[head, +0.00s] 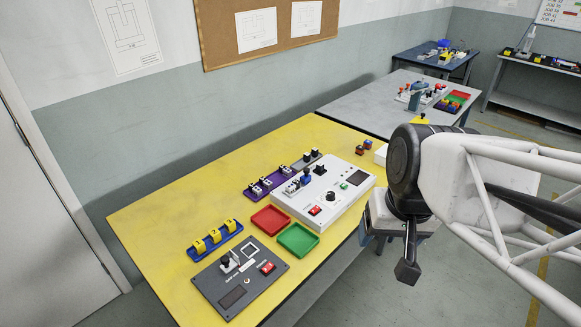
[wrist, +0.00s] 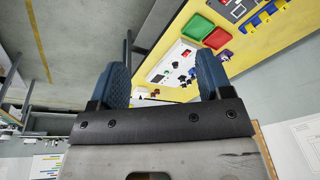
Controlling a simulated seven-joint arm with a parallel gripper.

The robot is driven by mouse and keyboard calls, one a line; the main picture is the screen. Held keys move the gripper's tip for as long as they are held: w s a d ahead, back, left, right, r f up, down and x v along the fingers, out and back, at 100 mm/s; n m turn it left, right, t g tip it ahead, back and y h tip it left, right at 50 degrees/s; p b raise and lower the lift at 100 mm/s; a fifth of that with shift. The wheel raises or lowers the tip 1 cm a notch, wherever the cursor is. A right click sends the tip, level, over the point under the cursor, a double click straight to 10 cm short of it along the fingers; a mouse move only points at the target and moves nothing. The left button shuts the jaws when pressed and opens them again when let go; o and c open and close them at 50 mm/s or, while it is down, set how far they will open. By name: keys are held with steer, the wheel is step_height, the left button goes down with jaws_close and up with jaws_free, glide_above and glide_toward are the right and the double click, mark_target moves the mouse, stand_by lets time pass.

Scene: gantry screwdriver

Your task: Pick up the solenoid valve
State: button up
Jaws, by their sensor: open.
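My gripper (head: 388,252) is open and empty, in the air off the right front edge of the yellow table (head: 150,215). In the wrist view its two blue fingers stand wide apart (wrist: 163,68). I cannot tell for sure which part is the solenoid valve. Candidates are the small white-and-black parts in the purple rack (head: 250,194) and the blue-and-white parts on the white test box (head: 340,206). The box also shows between the fingers in the wrist view (wrist: 160,74), with its small parts too tiny to tell apart.
A red tray (head: 270,219) and a green tray (head: 298,239) lie in front of the white box. A blue rack with yellow parts (head: 215,238) and a dark panel (head: 238,287) are at left. A grey table (head: 355,107) stands behind. The table's left part is clear.

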steer(key=w+a+f+m+y, duration=0.3)
steer(key=w+a+m, duration=0.1)
steer(key=w, duration=0.5)
steer(key=w+a+f+m+y, duration=0.3)
steer(key=w+m, duration=0.1)
steer(key=w, duration=0.4)
steer(key=w+a+f+m+y, duration=0.3)
steer(key=w+a+m, duration=0.1)
steer(key=w, duration=0.5)
steer(key=m+t, duration=0.7)
steer(key=m, duration=0.7)
glide_toward(292, 183)
steer(key=shift+s+r, duration=0.1)
steer(key=shift+r, duration=0.05)
steer(key=shift+a, duration=0.15)
steer(key=shift+x, duration=1.25)
steer(key=shift+x, duration=2.55)
